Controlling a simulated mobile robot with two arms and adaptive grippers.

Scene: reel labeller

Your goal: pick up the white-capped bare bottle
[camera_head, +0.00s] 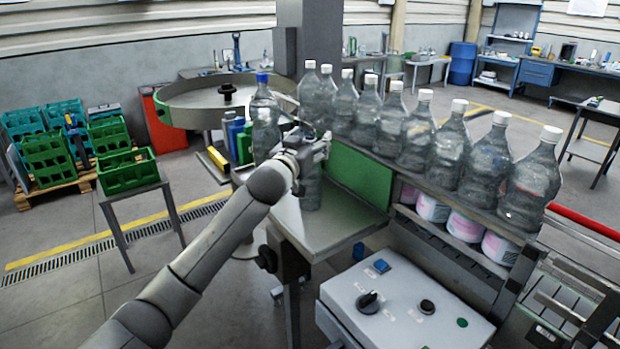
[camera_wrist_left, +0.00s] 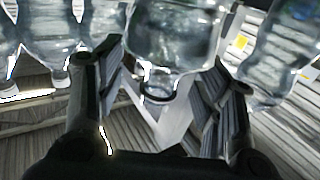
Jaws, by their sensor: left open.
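A clear bottle (camera_head: 311,188) stands upright on the grey table; its lower body shows bare, and my gripper hides its top and cap in the head view. My left gripper (camera_head: 318,146) is at its upper part, open. In the left wrist view, a clear bottle (camera_wrist_left: 175,40) appears neck-down between the spread fingers of my left gripper (camera_wrist_left: 165,95); whether they touch it cannot be told. Its cap colour is unclear there. A row of clear white-capped bottles (camera_head: 448,150) stands behind and to the right. My right gripper is not in view.
A blue-capped bottle (camera_head: 264,118) stands close left of my gripper. A round turntable (camera_head: 205,100) is behind. A green panel (camera_head: 358,178) stands right of the bottle. A control box (camera_head: 400,300) is in front. The grey table (camera_head: 335,230) has free room at its front.

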